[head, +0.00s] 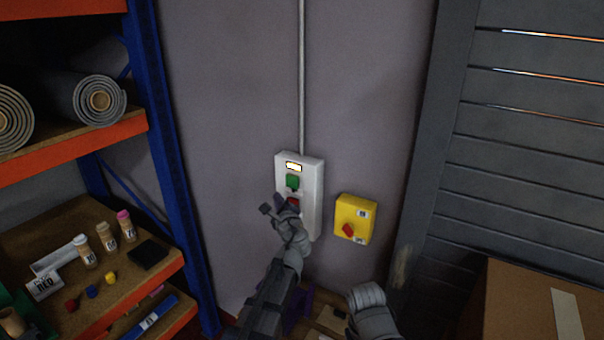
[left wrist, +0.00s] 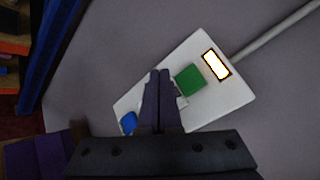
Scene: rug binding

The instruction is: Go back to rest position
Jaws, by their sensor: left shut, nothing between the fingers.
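My left gripper (head: 277,206) is shut and empty, in front of the lower part of a white control box (head: 313,192) on the wall. In the left wrist view its two fingers (left wrist: 160,76) lie together over the box (left wrist: 228,98). A green button (head: 292,181) is above the gripper, and it also shows in the left wrist view (left wrist: 190,80). A red button (head: 294,202) is partly hidden by the gripper. A blue button (left wrist: 128,122) shows at the box's lower end. I cannot tell whether the fingers touch the box. My right gripper's fingers are not visible.
A yellow box (head: 355,215) with a red knob is on the wall to the right. A blue and orange shelf rack (head: 172,150) with rolled rugs and small bottles stands at left. A cardboard box (head: 520,310) is at lower right, before a grey slatted shutter (head: 530,130).

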